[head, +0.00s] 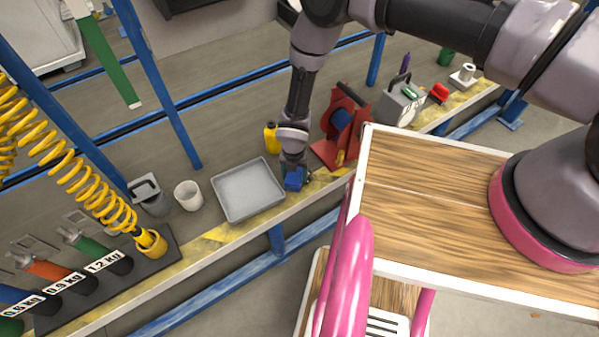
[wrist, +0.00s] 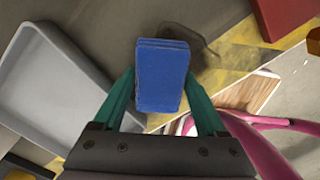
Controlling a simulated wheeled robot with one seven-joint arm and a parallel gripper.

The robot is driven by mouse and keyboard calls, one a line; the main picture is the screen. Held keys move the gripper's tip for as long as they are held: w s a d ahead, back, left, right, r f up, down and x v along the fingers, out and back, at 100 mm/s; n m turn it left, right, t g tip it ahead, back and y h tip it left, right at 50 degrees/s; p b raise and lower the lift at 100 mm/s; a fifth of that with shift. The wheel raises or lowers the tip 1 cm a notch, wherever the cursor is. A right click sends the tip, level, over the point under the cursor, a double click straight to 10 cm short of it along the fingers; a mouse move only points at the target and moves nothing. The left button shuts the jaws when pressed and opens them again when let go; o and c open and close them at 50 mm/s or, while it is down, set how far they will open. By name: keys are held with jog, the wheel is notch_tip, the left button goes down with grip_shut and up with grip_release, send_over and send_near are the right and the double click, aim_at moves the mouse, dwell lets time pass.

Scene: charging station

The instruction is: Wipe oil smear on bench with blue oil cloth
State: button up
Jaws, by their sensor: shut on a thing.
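The blue oil cloth (wrist: 160,78) is a folded block held between the teal fingers of my gripper (wrist: 160,92), which is shut on it. In the head view the cloth (head: 294,181) shows at the end of my gripper (head: 293,170), low over the bench (head: 215,238) between the grey tray and a red stand. A dark brownish patch that looks like the oil smear (wrist: 198,42) lies just beyond the cloth in the wrist view, partly covered by it. I cannot tell whether the cloth touches the bench.
The grey tray (head: 248,189) sits close left of my gripper. A yellow bottle (head: 271,138) stands behind it, and the red stand (head: 334,147) is close right. A white cup (head: 188,195) and a dark container (head: 150,197) stand farther left.

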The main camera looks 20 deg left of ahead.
aim_at(312, 171)
jog(key=shift+s+a, duration=0.2)
jog(key=shift+s, duration=0.15)
jog(key=shift+w, duration=0.1)
jog(key=shift+w+d+r, duration=0.15)
jog(key=shift+w+d, duration=1.1)
jog(key=shift+w, duration=0.25)
jog(key=shift+w+d, duration=1.35)
jog(key=shift+w, duration=0.2)
jog(key=shift+r, duration=2.85)
jog(key=shift+r, duration=0.1)
